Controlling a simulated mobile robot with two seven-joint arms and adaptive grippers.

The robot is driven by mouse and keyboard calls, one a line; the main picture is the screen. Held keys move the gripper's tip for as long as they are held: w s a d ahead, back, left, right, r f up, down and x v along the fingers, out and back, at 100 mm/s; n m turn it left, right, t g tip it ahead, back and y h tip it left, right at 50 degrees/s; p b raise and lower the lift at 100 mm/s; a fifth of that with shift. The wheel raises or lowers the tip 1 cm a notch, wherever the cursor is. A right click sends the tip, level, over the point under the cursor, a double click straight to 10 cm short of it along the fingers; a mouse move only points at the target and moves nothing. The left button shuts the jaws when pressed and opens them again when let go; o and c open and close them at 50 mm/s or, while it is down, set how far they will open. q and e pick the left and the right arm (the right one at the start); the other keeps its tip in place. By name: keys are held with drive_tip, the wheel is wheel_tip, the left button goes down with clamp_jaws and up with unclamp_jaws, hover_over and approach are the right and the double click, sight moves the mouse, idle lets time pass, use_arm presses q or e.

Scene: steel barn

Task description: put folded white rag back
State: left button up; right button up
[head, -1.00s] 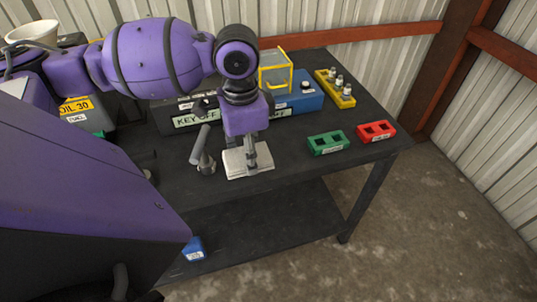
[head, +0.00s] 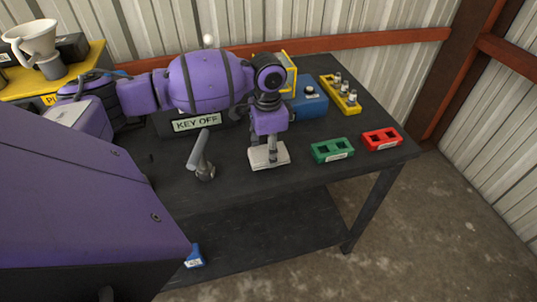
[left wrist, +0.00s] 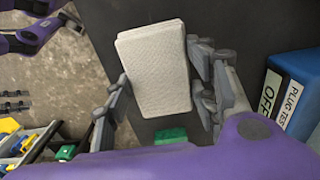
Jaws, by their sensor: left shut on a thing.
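I cannot tell whether the rag touches the tabletop. My right gripper is not in view.
A KEY OFF box (head: 190,124), a blue box (head: 309,103) and a yellow rack (head: 341,95) stand behind. Bare tabletop lies around the rag.

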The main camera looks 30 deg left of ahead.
use_arm(q)
drive_tip(key=shift+f, duration=1.05)
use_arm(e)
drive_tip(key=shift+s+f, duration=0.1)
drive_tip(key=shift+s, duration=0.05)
use_arm(q)
drive_tip(key=shift+f, duration=0.2)
drive_tip(key=o, duration=1.2)
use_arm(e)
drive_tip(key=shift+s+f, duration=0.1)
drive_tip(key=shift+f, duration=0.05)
use_arm(q)
wheel_tip(320, 180, up, 11)
drive_tip(key=shift+r, duration=0.65)
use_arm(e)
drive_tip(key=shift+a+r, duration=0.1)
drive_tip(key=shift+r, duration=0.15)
